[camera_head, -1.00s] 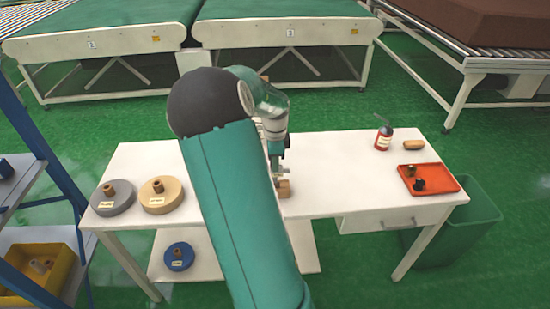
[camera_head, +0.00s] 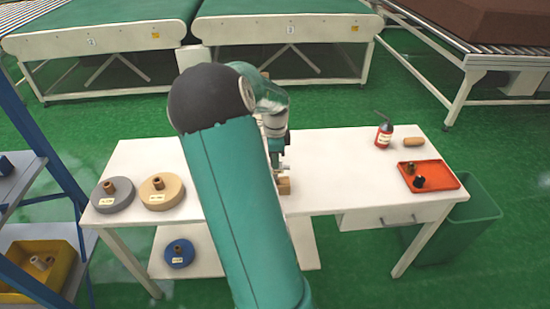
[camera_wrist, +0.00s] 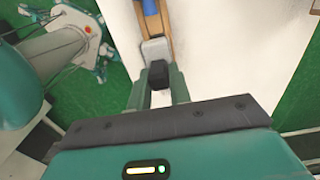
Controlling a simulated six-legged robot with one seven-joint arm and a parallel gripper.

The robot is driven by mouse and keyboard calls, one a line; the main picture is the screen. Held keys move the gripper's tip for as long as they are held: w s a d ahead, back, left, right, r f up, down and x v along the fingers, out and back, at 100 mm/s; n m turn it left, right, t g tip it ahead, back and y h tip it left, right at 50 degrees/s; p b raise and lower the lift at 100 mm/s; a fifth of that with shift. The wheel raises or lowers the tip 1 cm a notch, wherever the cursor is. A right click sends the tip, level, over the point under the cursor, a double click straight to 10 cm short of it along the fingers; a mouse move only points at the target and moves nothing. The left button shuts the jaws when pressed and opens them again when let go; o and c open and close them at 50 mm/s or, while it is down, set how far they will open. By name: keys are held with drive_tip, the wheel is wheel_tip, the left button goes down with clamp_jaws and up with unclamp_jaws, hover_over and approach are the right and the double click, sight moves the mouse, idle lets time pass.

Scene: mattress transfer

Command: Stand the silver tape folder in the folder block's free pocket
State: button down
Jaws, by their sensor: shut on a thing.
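The silver tape folder (camera_wrist: 155,50) shows in the wrist view as a grey piece with a black part (camera_wrist: 158,75) near my fingers. My gripper (camera_wrist: 159,90) is shut on it. The wooden folder block (camera_head: 284,186) stands on the white table, partly hidden behind my arm in the head view. In the wrist view the block (camera_wrist: 168,42) lies around or just below the silver folder, with a blue folder (camera_wrist: 151,14) farther along it. I cannot tell how deep the silver folder sits in a pocket. In the head view my gripper (camera_head: 278,168) is low at the block.
The white table (camera_head: 340,165) holds a grey disc (camera_head: 113,200) and a tan disc (camera_head: 162,199) at left. A red extinguisher (camera_head: 384,136), a brown roll (camera_head: 413,142) and an orange tray (camera_head: 437,178) stand at right. The tabletop between block and tray is clear.

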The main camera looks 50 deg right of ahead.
sight(275, 171)
drive_tip(key=shift+f, duration=2.8)
drive_tip(key=c, duration=1.2)
unclamp_jaws()
wheel_tip(275, 171, up, 14)
drive_tip(key=shift+f, duration=0.1)
